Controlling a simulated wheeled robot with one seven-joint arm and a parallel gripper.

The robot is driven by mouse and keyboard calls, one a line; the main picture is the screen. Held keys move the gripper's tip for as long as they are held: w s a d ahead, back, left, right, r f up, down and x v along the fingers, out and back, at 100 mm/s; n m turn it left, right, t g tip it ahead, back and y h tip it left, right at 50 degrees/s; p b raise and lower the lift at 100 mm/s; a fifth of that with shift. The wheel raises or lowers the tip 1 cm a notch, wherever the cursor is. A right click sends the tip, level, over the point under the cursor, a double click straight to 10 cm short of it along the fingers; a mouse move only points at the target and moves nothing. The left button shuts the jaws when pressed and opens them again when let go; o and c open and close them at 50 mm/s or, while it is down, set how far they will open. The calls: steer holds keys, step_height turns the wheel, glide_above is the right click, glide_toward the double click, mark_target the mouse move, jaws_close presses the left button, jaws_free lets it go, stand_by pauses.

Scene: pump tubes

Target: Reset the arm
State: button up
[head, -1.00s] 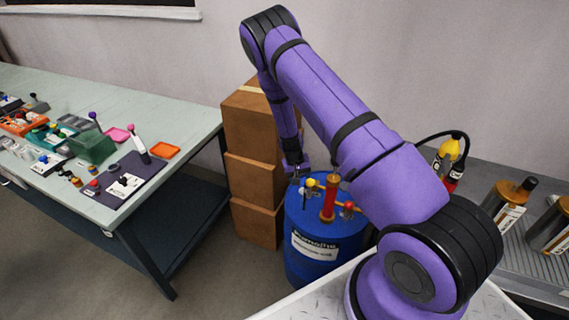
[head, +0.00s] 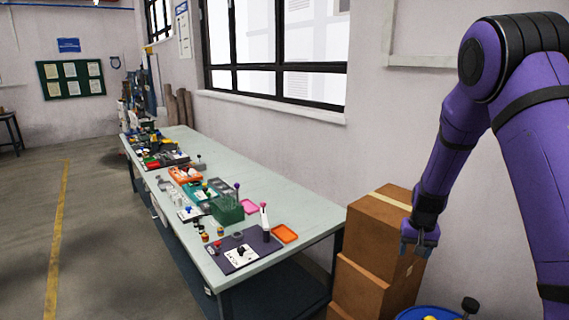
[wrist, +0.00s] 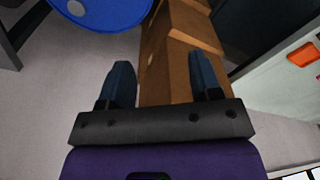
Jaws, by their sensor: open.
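My gripper (head: 420,240) hangs from my purple arm at the right of the head view, in front of the stacked cardboard boxes. In the wrist view, its two dark fingers (wrist: 158,85) stand well apart with nothing between them. The brown boxes (wrist: 170,65) lie beyond the fingers. A blue drum (head: 428,313) shows only its top at the bottom edge of the head view, below my gripper. It also shows at the top of the wrist view (wrist: 105,12), apart from the fingers.
A long pale workbench (head: 290,205) runs along the wall at the left of my arm. The floor at left is clear.

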steer(key=s+a+r+n+t, duration=0.1)
steer(key=s+a+r, duration=0.1)
steer(key=s+r, duration=0.45)
steer(key=s+a+r+y, duration=0.1)
steer(key=s+r, duration=0.2)
steer(key=r, duration=0.6)
steer(key=s+a+r+n+t, duration=0.1)
steer(key=s+a+r, duration=0.1)
steer(key=s+r, duration=0.45)
steer(key=s+a+r+t, duration=0.1)
steer(key=s+r, duration=0.3)
steer(key=s, duration=0.5)
steer(key=s+a+r+n+t, duration=0.1)
steer(key=s+r, duration=0.4)
steer(key=s, duration=0.5)
steer(key=shift+s+r+h, duration=0.2)
steer(key=shift+h, duration=0.2)
